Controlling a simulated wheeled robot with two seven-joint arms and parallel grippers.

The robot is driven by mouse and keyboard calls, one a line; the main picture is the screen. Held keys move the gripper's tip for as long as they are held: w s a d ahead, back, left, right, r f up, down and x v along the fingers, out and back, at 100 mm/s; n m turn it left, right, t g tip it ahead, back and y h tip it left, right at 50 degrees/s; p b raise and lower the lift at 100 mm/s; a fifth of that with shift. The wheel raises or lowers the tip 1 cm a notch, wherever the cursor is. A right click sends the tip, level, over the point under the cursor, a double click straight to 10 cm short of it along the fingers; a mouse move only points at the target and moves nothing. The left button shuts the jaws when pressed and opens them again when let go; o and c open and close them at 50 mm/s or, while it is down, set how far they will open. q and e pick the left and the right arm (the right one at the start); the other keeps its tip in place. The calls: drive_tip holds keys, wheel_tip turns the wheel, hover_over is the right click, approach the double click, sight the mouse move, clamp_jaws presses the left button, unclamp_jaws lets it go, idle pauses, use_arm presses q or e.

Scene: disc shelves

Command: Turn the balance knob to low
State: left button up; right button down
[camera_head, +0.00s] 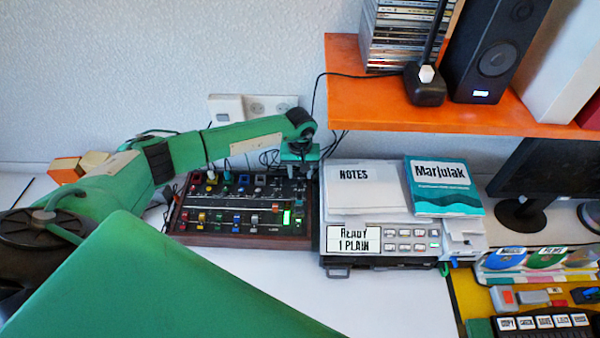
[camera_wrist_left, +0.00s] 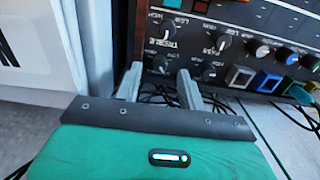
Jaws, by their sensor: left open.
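A dark mixer panel (camera_head: 250,203) with rows of knobs, coloured buttons and sliders sits on the white table. My left gripper (camera_head: 300,171) is over its back right corner, pointing down. The left wrist view shows the gripper (camera_wrist_left: 160,72) open, with its two grey fingers apart at a group of black knobs. One black knob (camera_wrist_left: 160,64) lies between the fingertips; contact cannot be told. Another knob (camera_wrist_left: 208,70) is just right of the fingers. The labels are upside down and too small to tell which knob is balance. My right gripper is not in view.
A grey machine (camera_head: 390,236) with notes and a book on top stands close right of the panel. An orange shelf (camera_head: 380,108) with discs and a speaker (camera_head: 495,50) overhangs behind. Cables (camera_head: 268,158) run behind the panel.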

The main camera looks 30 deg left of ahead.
sight(300, 181)
use_arm(q)
drive_tip(key=shift+f, duration=1.35)
clamp_jaws()
